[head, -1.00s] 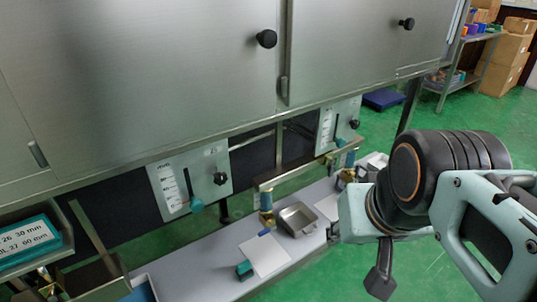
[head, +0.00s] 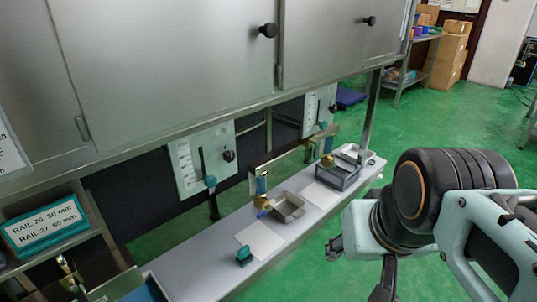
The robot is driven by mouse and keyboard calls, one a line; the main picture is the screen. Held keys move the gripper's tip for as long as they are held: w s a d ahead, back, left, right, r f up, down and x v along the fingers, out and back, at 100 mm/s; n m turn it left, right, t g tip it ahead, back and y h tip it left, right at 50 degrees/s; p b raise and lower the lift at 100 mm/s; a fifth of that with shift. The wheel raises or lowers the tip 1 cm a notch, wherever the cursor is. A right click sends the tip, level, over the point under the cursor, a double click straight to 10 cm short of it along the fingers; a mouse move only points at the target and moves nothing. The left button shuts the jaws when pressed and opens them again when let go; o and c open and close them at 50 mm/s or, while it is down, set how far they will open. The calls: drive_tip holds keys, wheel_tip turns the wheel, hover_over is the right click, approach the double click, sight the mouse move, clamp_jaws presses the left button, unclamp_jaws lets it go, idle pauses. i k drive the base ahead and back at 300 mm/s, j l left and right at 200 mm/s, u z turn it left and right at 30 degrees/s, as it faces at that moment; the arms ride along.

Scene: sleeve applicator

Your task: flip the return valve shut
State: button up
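Two brass fittings with blue parts stand at the bench, one in the middle (head: 262,186) and one farther back (head: 328,158). Two pale panels under the cabinet, a near one (head: 187,172) and a far one (head: 311,112), each carry a scale and a black knob. The near panel has a teal-ended lever (head: 210,182) hanging down. I cannot tell which of these is the return valve. My gripper (head: 335,248) is at the right, over the green floor in the picture, apart from the bench fittings. Its fingers are small and partly hidden by my wrist, so their opening is unclear.
A steel cabinet (head: 170,60) overhangs the narrow bench (head: 205,267). On the bench are a metal tray (head: 287,207), a grey crate (head: 337,176), white sheets and a small teal block (head: 244,256). A labelled teal box (head: 45,222) sits at left. Green floor is open at right.

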sight(315, 150)
drive_tip(key=j+z, duration=0.25)
drive_tip(key=j, duration=0.4)
drive_tip(key=k+j+z, duration=0.1)
drive_tip(key=j+z, duration=0.2)
drive_tip(key=j, duration=0.35)
drive_tip(key=i+l, duration=0.2)
drive_tip(key=i, duration=0.25)
drive_tip(key=i+l, duration=0.2)
drive_tip(key=i, duration=0.25)
drive_tip(key=i+l, duration=0.15)
drive_tip(key=i, duration=0.3)
drive_tip(key=i+l+u, duration=0.1)
drive_tip(key=i+l, duration=0.15)
drive_tip(key=l, duration=0.2)
drive_tip(key=k+j, duration=0.15)
drive_tip(key=j+z, duration=0.05)
drive_tip(key=j, duration=0.05)
